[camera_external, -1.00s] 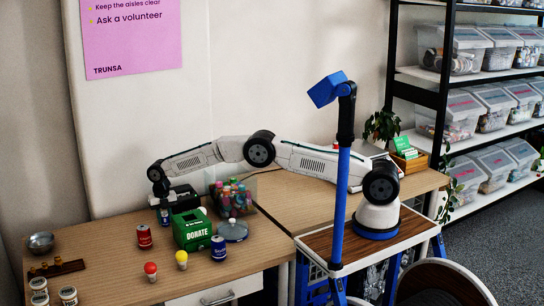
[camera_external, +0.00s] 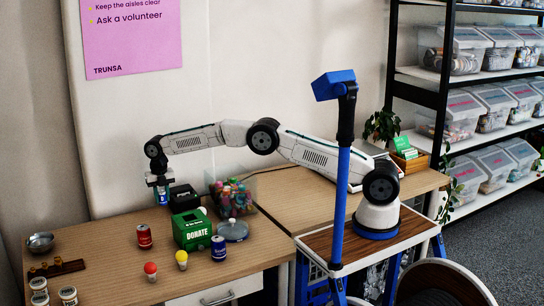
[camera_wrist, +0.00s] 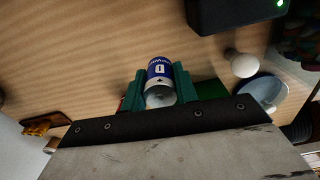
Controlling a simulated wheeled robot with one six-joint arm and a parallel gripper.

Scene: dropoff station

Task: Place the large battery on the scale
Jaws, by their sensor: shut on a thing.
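The large battery (camera_external: 163,195), a blue and white cylinder, hangs upright from my gripper (camera_external: 160,182) above the far part of the desk. In the wrist view my gripper (camera_wrist: 160,85) has its two green fingers on either side of the battery (camera_wrist: 160,72) and is shut on it. I cannot clearly tell which thing is the scale. A black box (camera_external: 184,198) with a small green light in the wrist view (camera_wrist: 235,12) stands just right of the battery. A round grey, domed thing (camera_external: 233,230) stands right of the green donation box.
The green donation box (camera_external: 192,230), a red can (camera_external: 144,237), a blue can (camera_external: 218,248), and red (camera_external: 150,271) and yellow (camera_external: 182,259) bulbs stand nearby. A clear bin (camera_external: 231,194) is to the right. A metal bowl (camera_external: 40,243) is at left.

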